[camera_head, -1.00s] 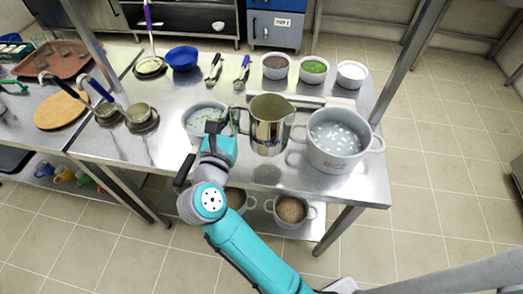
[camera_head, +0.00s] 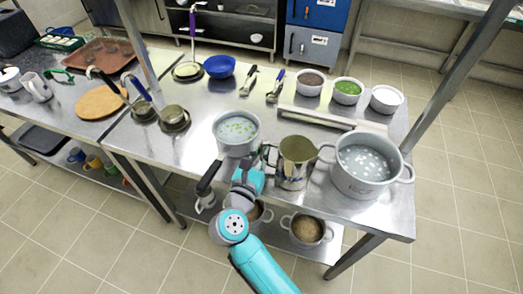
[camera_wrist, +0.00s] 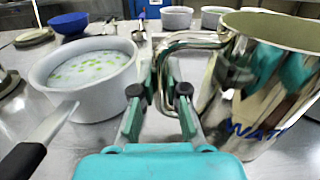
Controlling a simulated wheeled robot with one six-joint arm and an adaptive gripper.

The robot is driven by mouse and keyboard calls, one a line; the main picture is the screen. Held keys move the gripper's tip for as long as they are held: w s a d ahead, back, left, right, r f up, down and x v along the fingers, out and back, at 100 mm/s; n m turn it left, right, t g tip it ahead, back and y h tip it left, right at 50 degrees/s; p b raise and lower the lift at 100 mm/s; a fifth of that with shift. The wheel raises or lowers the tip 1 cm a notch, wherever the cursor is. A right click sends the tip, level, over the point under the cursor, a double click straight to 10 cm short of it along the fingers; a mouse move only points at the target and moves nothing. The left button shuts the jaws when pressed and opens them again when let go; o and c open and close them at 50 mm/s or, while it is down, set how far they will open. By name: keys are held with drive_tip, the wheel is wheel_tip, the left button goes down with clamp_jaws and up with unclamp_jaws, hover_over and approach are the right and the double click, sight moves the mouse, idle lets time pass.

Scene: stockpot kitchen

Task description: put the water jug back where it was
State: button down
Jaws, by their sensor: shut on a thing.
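The water jug (camera_head: 296,166) is a shiny metal pitcher with an open top. It is upright between the saucepan and the large pot near the front of the steel table. Its side shows part of blue lettering, "WAT", in the wrist view (camera_wrist: 255,125). My gripper (camera_head: 262,163) is at its left side. In the wrist view my gripper's fingers (camera_wrist: 160,105) are shut on the jug's handle (camera_wrist: 180,42). I cannot tell whether the jug's base touches the tabletop.
A saucepan (camera_head: 237,149) with pale liquid and green bits stands left of the jug, its black handle pointing toward me. A large two-handled pot (camera_head: 350,184) stands close on the right. A grey bar (camera_head: 315,117) lies behind the jug. Three small bowls stand at the back right.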

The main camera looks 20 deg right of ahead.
drive_tip(key=shift+f, duration=0.15)
drive_tip(key=c, duration=1.2)
unclamp_jaws()
drive_tip(key=shift+s, duration=0.1)
drive_tip(key=v, duration=1.2)
